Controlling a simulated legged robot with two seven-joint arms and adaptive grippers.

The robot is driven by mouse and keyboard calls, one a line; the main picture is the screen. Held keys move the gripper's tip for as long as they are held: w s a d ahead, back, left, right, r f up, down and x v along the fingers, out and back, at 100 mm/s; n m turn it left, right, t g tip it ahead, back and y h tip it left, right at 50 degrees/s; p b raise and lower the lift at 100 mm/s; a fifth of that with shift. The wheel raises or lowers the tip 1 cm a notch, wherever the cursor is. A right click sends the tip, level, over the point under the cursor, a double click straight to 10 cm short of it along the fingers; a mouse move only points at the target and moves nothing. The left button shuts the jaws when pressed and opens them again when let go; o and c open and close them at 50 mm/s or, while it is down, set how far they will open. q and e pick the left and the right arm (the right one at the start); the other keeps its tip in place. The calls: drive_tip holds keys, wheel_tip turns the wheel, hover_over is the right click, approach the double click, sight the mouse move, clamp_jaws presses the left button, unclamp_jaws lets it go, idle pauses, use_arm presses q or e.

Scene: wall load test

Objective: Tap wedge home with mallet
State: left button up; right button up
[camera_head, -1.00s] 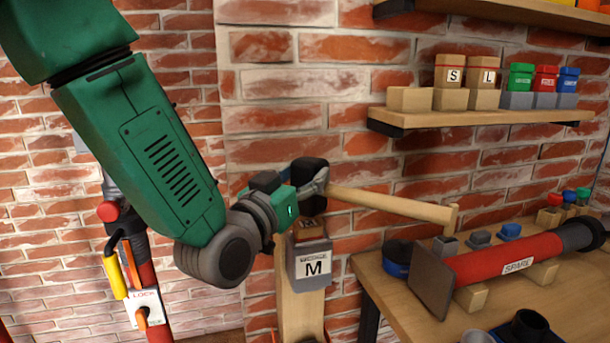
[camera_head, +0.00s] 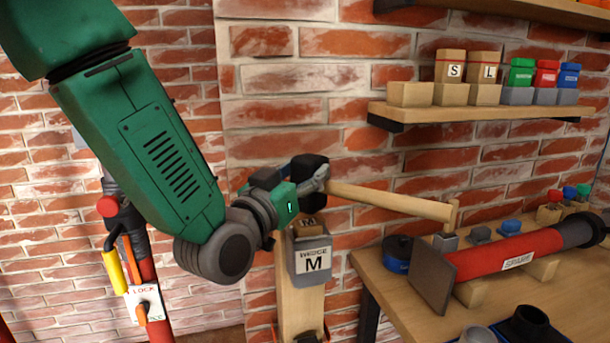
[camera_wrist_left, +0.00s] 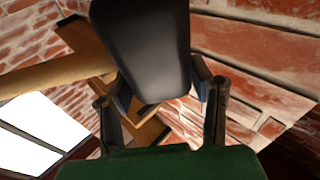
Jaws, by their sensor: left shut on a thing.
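The mallet has a black head (camera_head: 309,170) and a pale wooden handle (camera_head: 390,201) that points right. My left gripper (camera_head: 318,181) is shut on the mallet by its head end. In the left wrist view the black head (camera_wrist_left: 142,45) fills the top middle between the fingers, and the handle (camera_wrist_left: 55,74) runs off left. My right gripper is not in view.
A bench (camera_head: 395,300) at right carries a red pipe marked "SPARE" (camera_head: 510,255) and small blocks. A wall shelf (camera_head: 470,113) above holds blocks marked S and L and coloured pieces. A red post with a lock tag (camera_head: 146,300) stands at left.

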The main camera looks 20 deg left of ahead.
use_arm(q)
drive_tip(key=shift+w, duration=0.1)
wheel_tip(320, 180, up, 6)
drive_tip(key=p, duration=0.4)
idle(0.4)
